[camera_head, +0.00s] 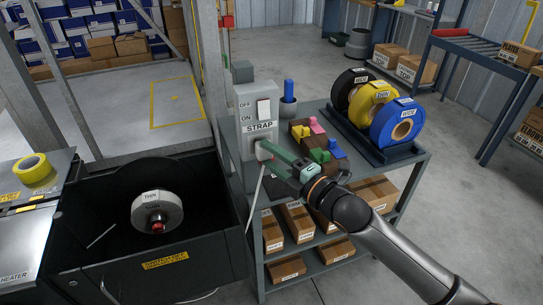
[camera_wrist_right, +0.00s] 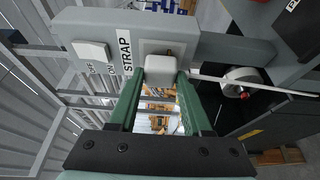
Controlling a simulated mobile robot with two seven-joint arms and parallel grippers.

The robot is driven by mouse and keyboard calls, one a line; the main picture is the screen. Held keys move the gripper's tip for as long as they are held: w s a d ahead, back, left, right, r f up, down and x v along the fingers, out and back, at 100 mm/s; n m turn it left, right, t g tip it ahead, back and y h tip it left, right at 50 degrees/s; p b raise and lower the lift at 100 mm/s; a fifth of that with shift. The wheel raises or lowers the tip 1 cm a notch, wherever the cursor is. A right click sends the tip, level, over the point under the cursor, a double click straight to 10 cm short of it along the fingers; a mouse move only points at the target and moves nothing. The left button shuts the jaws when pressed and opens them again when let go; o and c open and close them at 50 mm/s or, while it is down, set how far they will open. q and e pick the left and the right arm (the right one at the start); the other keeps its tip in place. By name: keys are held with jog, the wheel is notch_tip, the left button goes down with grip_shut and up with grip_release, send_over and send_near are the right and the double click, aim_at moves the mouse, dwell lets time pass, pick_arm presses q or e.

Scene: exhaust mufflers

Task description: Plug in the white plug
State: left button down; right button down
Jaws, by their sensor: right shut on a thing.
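The white plug (camera_head: 263,151) is at the lower front of the grey STRAP box (camera_head: 247,103). My right gripper (camera_head: 268,156) is shut on it, with green fingers on either side. In the right wrist view the plug (camera_wrist_right: 160,69) sits between the fingertips, against or just in front of the box face (camera_wrist_right: 105,22). The plug covers the socket area, so I cannot tell whether it is seated. A pale cord runs from the plug. My left gripper is not in view.
The box stands on a grey shelf cart (camera_head: 420,154). Colored blocks (camera_head: 318,126) and black, yellow and blue rolls (camera_head: 397,122) stand to its right. A black bin (camera_head: 105,205) holding a white roll (camera_head: 157,210) is at left. Open floor lies at right.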

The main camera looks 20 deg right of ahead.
jog(key=shift+w, duration=0.4)
jog(key=shift+c, duration=1.3)
grip_release()
jog(key=v, duration=1.2)
jog(key=shift+s, duration=0.2)
jog(key=shift+d, duration=0.1)
jog(key=shift+f, duration=0.1)
